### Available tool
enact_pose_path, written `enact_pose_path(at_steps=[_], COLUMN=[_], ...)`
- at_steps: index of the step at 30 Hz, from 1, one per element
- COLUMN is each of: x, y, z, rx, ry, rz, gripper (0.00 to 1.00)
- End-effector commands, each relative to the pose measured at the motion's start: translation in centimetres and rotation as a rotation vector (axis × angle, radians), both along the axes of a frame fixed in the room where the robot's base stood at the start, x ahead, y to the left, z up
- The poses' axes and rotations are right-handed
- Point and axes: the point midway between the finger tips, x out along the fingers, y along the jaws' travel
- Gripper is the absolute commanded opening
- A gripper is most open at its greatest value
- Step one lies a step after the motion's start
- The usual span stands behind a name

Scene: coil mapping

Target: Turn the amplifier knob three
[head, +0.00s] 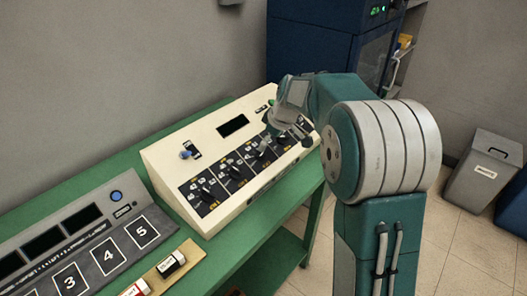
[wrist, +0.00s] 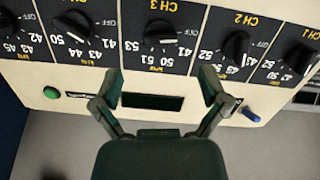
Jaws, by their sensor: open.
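The amplifier (head: 165,155) is a cream sloped box on the green bench, with a row of black panels and dark knobs. In the wrist view the panel shows upside down. The CH 3 knob (wrist: 160,29) is black with a white mark at its lower edge in the picture. The CH 2 knob (wrist: 237,45) and CH 1 knob (wrist: 299,63) lie to its right. My gripper (wrist: 160,80) is open and empty, its two fingers apart below the CH 3 knob in the picture, not around it. In the head view my gripper hides the far end of the amplifier.
A grey console (head: 75,240) with numbered squares stands left of the amplifier on the green bench (head: 90,190). A blue button (wrist: 251,115) and green button (wrist: 51,93) sit on the amplifier face. A dark cabinet (head: 310,45) stands behind. A grey bin (head: 483,175) is at right.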

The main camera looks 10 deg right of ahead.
Motion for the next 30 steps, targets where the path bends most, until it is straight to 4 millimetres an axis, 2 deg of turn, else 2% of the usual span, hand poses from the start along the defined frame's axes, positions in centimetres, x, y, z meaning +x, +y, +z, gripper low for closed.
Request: enact_pose_path(at_steps=[3,9,13,21,23,24,27,30], x=[0.7,1.6,1.9,1.9,1.9,1.9,1.9,1.9], y=[0.5,1.1,1.3,1.3,1.3,1.3,1.3,1.3], z=[-2.2,-4.7,-5.4,-5.5,-5.5,-5.5,-5.5,-5.5], rx=[0.000,-0.001,0.000,0.000,-0.001,-0.001,0.000,0.000], ry=[0.004,0.002,0.000,0.000,-0.001,-0.001,0.000,0.000], rz=[0.001,0.000,-0.001,-0.001,0.000,0.000,-0.001,-0.001], gripper=[0.94,0.94,0.94,0.94,0.68,0.50,0.12,0.12])
